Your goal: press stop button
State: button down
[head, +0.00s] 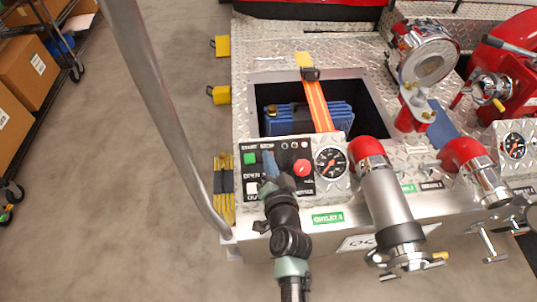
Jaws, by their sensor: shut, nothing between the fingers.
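The black control panel (316,183) is on the front of the silver diamond-plate bumper, at picture centre. A green button (250,158) sits under the start label at its upper left. The stop label (267,147) is just right of it; the button below that label is hidden behind my gripper (270,162). My gripper is shut and empty, with its tips over the panel's left half. I cannot tell whether the tips touch the button. A red knob (302,168) is to the right of my gripper.
A pressure gauge (331,163) and a red-capped outlet pipe (386,205) stand right of the panel. A grey curved rail (165,110) rises on the left. An open bay (355,88) with a blue unit and orange strap lies behind.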

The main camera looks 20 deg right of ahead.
jog(key=shift+r, duration=0.1)
jog(key=r+p, duration=0.1)
jog(key=s+r+p, duration=0.2)
jog(key=r+p, duration=0.1)
jog(key=shift+s+a+r, duration=0.1)
jog(key=shift+s+a, duration=0.15)
jog(key=shift+a, duration=0.1)
dwell(0.8)
